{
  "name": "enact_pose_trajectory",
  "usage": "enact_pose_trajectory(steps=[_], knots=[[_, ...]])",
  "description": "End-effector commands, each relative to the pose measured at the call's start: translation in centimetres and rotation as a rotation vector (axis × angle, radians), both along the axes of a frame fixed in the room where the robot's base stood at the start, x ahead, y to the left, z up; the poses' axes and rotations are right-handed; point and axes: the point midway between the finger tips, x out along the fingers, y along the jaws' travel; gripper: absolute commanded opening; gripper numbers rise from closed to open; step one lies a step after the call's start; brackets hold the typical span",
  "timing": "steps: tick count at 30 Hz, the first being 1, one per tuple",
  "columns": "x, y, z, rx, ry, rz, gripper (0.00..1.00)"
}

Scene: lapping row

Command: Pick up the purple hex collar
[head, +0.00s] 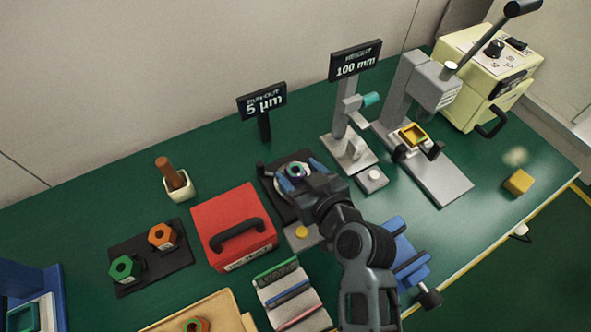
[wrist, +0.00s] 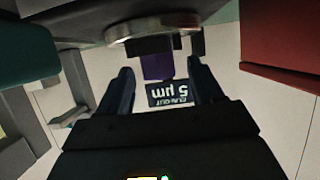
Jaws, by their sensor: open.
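The purple hex collar (wrist: 157,66) shows in the wrist view as a dark purple block below a grey round part. It lies between the two fingers of my gripper (wrist: 160,72), with a visible gap on each side. In the head view my gripper (head: 297,178) is over the black fixture by the 5 µm sign, its fingers beside a small ring-shaped piece there. My gripper is open and holds nothing. In the head view the gripper and wrist hide most of the collar, and I cannot make out its purple sides there.
A red box (head: 233,226) with a black handle stands left of the fixture. Green (head: 124,269) and orange (head: 162,236) hex collars sit on a black tray. The 5 µm sign (head: 262,103) stands behind, the 100 mm stand (head: 343,125) to the right.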

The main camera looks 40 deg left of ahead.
Motion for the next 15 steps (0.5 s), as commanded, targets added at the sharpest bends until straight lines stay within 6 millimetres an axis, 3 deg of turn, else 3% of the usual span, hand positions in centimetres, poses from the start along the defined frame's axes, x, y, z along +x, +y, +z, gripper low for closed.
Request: enact_pose_trajectory(steps=[9, 15], knots=[[0.22, 0.37, -0.20, 0.001, 0.000, -0.002, 0.65], [0.21, 0.37, -0.19, 0.000, 0.000, -0.001, 0.46]])
